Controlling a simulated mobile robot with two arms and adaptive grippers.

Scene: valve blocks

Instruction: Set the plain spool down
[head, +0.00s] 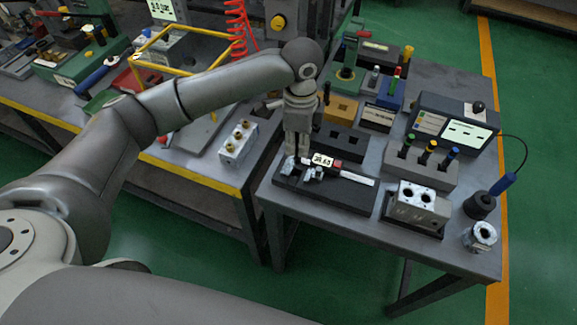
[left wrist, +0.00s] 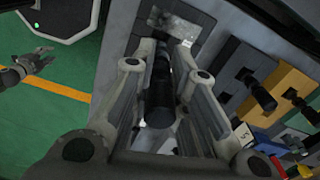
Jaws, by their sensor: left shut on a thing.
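My left gripper (head: 292,160) points down at the left end of the dark tray on the right-hand table. In the left wrist view its fingers (left wrist: 160,120) are shut on a dark, smooth cylinder, the plain spool (left wrist: 160,88). The spool lies lengthwise between the two fingers. In the head view the fingers hide it, and I cannot tell whether its lower end touches anything. A small grey gripper-like shape (left wrist: 27,66) shows at the left of the wrist view, perhaps my right gripper; its jaws are unclear.
A caliper (head: 345,172) lies on the dark tray (head: 330,193) close by. A dark block (head: 340,141) and a yellow block (head: 341,108) stand behind. A valve block (head: 417,207) is to the right. A block with brass ports (head: 238,140) sits on the left table.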

